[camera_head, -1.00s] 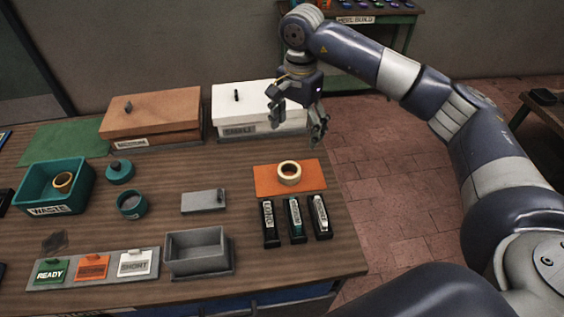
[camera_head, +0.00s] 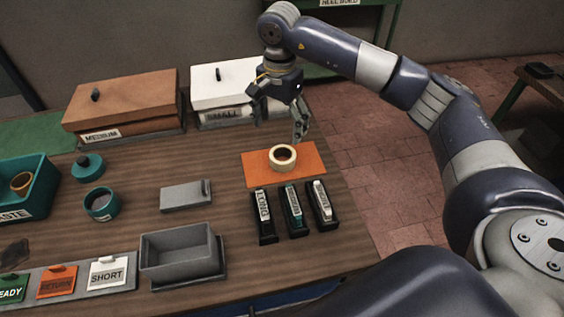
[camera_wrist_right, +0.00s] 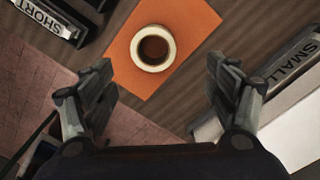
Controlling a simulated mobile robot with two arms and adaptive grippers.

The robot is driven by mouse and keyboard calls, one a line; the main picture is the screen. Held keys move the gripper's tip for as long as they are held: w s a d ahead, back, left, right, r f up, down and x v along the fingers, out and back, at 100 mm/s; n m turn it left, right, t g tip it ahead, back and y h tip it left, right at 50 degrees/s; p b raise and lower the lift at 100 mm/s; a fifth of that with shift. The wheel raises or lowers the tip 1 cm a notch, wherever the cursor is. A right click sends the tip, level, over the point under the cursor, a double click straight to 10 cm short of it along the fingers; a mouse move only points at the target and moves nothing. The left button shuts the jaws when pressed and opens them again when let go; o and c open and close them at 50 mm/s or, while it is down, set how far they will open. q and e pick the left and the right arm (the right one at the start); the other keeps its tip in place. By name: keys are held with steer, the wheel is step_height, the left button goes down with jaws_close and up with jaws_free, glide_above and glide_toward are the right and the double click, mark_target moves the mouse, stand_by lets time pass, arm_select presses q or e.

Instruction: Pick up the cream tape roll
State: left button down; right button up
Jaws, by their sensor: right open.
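The cream tape roll (camera_head: 283,158) lies flat on an orange mat (camera_head: 258,177) near the table's right edge. It also shows in the right wrist view (camera_wrist_right: 153,48), ahead of the fingers and roughly midway between them. My right gripper (camera_head: 279,127) is open and empty, above and just behind the roll, with its fingers spread. In the right wrist view the two fingers (camera_wrist_right: 158,82) stand well apart and do not touch the roll. My left gripper is not in view.
Several black holders with labels (camera_head: 293,210) stand in front of the mat. A white box labelled SMALL (camera_head: 232,90) and a brown box labelled MEDIUM (camera_head: 122,103) stand behind. A grey open bin (camera_head: 180,254) and a grey lidded block (camera_head: 186,195) lie to the left.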

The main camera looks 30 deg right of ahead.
mark_target(283, 154)
steer(key=f, duration=0.2)
steer(key=f+p, duration=0.1)
steer(key=f, duration=0.1)
steer(key=shift+s, duration=0.2)
steer(key=shift+f, duration=0.25)
steer(key=f+p, duration=0.2)
steer(key=f, duration=0.2)
steer(key=shift+s+d+f+p, duration=0.1)
steer(key=shift+s+f+p, duration=0.15)
steer(key=shift+s+p, duration=0.15)
steer(key=shift+w+f, duration=0.1)
steer(key=shift+f, duration=0.45)
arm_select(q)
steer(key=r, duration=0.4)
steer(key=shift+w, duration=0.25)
arm_select(e)
steer(key=c, duration=1.2)
